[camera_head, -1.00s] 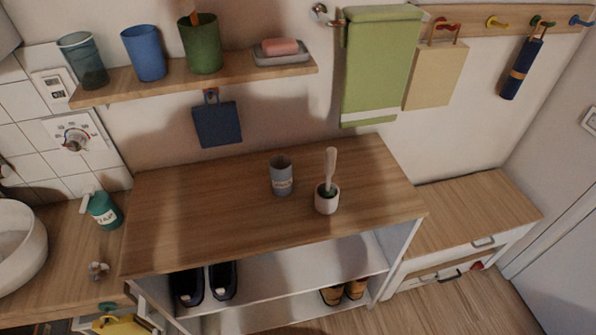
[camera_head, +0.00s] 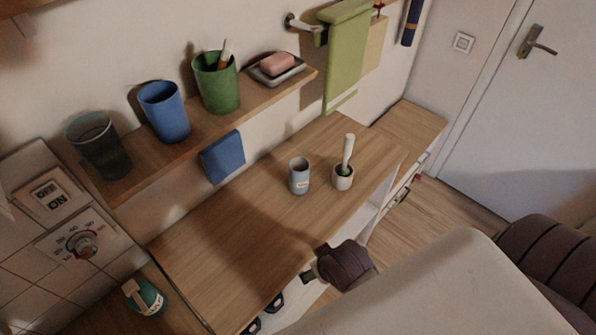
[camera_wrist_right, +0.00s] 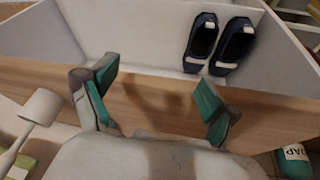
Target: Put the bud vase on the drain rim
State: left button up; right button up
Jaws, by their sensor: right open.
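A grey-blue labelled cup (camera_head: 300,177) stands upright on the wooden cabinet top (camera_head: 235,222). I cannot tell for sure which is the bud vase. No drain rim can be made out now. My right gripper (camera_head: 314,272) is at the cabinet's front edge, nearer the camera than the cup and pot. My left gripper is not in view.
A wall shelf (camera_head: 180,150) holds cups and a soap dish (camera_head: 276,69) above the cabinet. A blue item (camera_head: 222,157) hangs below it. Dark shoes (camera_wrist_right: 217,45) sit inside the cabinet. The cabinet top's left part is clear.

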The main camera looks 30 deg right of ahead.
jog(key=w+d+r+m+t+h+p, duration=0.15)
jog(key=w+r+m+t+h, duration=0.35)
jog(key=w+r, duration=0.9)
jog(key=m+y+p, duration=0.1)
send_near(299, 165)
jog(key=w+f, duration=0.1)
jog(key=w, duration=0.1)
jog(key=x, duration=0.1)
jog(key=p+x, duration=0.1)
jog(key=x, duration=0.2)
jog(key=shift+s+d+f, duration=0.1)
jog(key=shift+s+d, duration=0.15)
jog(key=shift+d, duration=0.15)
jog(key=shift+w+d+f, duration=0.15)
jog(key=shift+w+f, duration=0.15)
jog(key=shift+f, duration=0.05)
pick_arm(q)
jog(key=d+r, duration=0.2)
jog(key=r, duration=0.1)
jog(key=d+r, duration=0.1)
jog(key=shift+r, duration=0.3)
pick_arm(e)
jog(key=shift+s, duration=0.1)
jog(key=shift+c, duration=1.1)
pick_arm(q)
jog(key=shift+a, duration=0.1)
pick_arm(e)
jog(key=shift+r, duration=0.1)
grip_shut()
